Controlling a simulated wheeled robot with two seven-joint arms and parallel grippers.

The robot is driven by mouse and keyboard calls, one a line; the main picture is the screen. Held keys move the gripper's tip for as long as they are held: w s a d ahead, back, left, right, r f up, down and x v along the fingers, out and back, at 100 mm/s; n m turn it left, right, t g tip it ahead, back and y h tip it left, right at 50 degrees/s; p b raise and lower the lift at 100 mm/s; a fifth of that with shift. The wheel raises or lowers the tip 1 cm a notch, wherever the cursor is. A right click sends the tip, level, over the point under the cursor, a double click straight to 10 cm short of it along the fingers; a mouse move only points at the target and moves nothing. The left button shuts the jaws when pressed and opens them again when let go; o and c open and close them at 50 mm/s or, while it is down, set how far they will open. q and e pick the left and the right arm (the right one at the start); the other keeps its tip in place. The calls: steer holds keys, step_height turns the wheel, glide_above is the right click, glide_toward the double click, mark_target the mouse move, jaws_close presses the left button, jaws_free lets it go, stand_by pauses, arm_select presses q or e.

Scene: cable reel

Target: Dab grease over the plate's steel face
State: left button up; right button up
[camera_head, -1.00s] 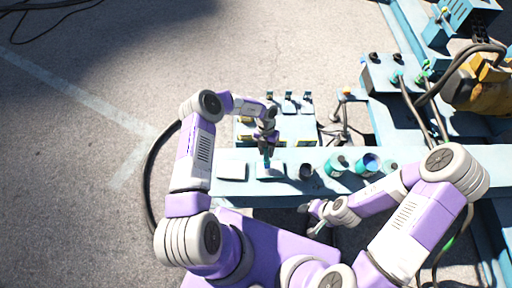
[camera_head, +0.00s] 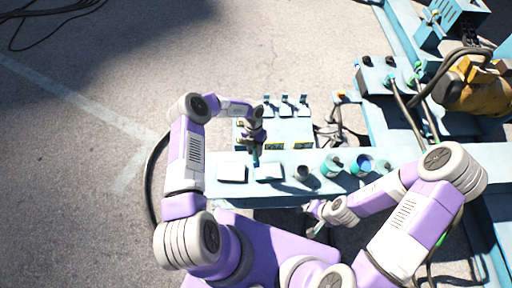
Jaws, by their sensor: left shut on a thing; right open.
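My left gripper (camera_head: 255,143) is shut on a slim dark-green tool (camera_head: 256,159), probably a brush. The tool points down at the far left edge of a pale plate (camera_head: 270,173) on the light-blue bench. I cannot tell whether its tip touches the plate. Any grease on the plate's face is too small to make out. A second pale plate or pad (camera_head: 231,173) lies just to the left. A small dark-topped cup (camera_head: 301,174) stands right of the plate. My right gripper (camera_head: 314,211) is open and empty, near the bench's front edge.
Teal and blue-rimmed cans (camera_head: 332,165) stand further right on the bench (camera_head: 217,188). Behind it is a pale box unit with several upright clips (camera_head: 285,108). Cables and yellow machinery (camera_head: 478,92) fill the right. Open pavement lies left.

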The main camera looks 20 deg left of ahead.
arm_select(q)
steer(key=shift+r+p, duration=0.95)
steer(key=shift+r, duration=0.4)
